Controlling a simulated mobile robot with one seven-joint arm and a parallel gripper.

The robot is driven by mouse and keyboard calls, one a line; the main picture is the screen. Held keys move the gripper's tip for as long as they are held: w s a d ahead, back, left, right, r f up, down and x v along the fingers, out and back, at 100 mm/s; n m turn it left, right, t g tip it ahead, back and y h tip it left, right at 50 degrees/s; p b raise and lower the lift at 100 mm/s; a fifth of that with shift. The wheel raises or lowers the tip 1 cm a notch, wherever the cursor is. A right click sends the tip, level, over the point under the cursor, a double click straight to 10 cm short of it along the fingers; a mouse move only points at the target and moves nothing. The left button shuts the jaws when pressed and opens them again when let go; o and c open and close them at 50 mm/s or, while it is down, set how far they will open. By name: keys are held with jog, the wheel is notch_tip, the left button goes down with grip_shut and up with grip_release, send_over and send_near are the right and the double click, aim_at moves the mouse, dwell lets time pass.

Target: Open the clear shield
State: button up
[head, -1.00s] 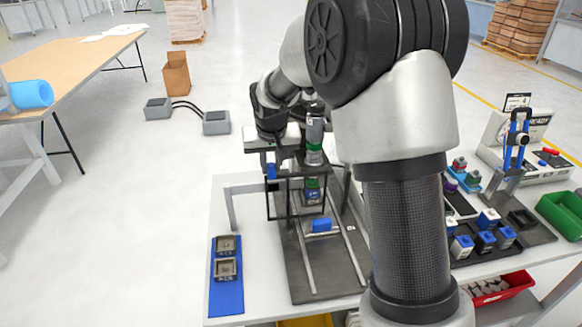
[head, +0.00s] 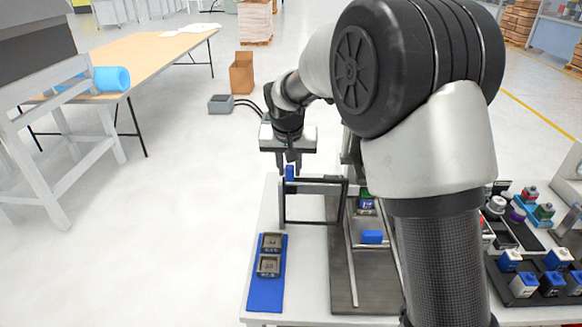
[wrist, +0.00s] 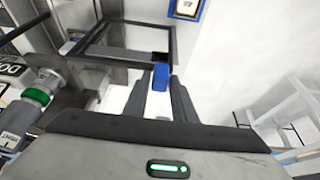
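The shield (head: 315,222) is a dark rectangular frame with a see-through middle. It stands near the table's back left, and its dark frame shows at the upper middle of the wrist view (wrist: 97,28). A small blue handle (head: 290,173) sits at its upper left corner. My gripper (head: 289,170) is above that corner, pointing down. In the wrist view the blue handle (wrist: 160,78) lies between my fingertips, which are drawn close together on it. My arm hides part of the fixture to the right.
A dark base plate with rails (head: 352,285) holds a blue block (head: 372,237) right of the shield. A blue mat (head: 265,295) with two grey square parts lies at front left. Coloured items fill trays at right. Open floor lies left of the table.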

jog(key=shift+o, duration=1.2)
jog(key=shift+r, duration=0.15)
jog(key=v, duration=1.7)
jog(key=shift+s, duration=0.15)
